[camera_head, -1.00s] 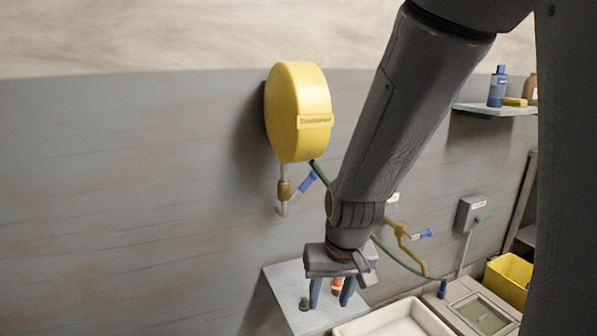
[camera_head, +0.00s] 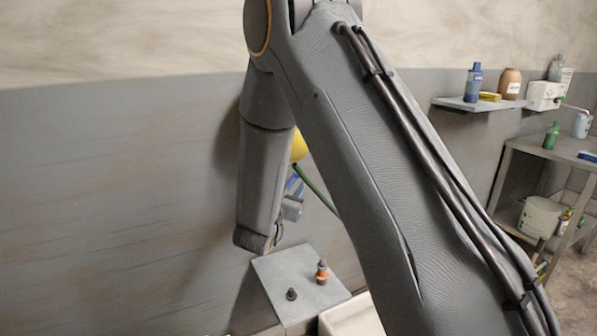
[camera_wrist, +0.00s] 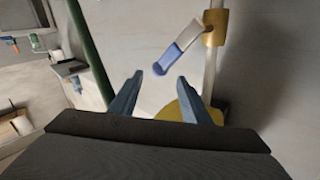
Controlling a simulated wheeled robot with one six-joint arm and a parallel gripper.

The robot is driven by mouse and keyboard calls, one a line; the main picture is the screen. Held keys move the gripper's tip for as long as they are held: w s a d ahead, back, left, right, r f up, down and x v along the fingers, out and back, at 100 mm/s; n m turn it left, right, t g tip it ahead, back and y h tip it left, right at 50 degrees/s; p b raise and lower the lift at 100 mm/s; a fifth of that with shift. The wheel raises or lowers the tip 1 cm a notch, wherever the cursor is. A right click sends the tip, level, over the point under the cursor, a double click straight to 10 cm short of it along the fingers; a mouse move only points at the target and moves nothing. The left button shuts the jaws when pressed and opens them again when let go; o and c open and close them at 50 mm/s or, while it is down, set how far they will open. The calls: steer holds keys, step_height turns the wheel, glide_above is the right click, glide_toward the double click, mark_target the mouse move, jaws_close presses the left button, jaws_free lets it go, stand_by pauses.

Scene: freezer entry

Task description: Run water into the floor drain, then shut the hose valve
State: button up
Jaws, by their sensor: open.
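In the wrist view my gripper (camera_wrist: 160,78) is open, its two blue fingers apart with nothing between them. The hose valve's blue lever (camera_wrist: 180,47) is just past the fingertips, its tip near the gap, and I cannot tell whether it touches. The lever joins a brass valve body (camera_wrist: 216,24) on a pale vertical pipe. A green hose (camera_wrist: 92,55) runs left of the fingers and also shows in the head view (camera_head: 318,190). The yellow hose reel (camera_head: 299,147) is mostly hidden by my arm. The floor drain is not visible.
A grey ledge (camera_head: 278,268) with two small fittings sits below my gripper, with a pale basin (camera_head: 350,318) beside it. Wall shelf (camera_head: 478,104) and a metal table (camera_head: 575,157) stand at right. My arm blocks much of the middle.

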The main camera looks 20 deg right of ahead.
mark_target(297, 175)
steer(key=p+x, duration=0.2)
steer(key=x, duration=0.5)
steer(key=shift+w+d+r, duration=0.1)
steer(key=shift+w+d, duration=0.15)
steer(key=shift+d, duration=0.05)
jaws_close()
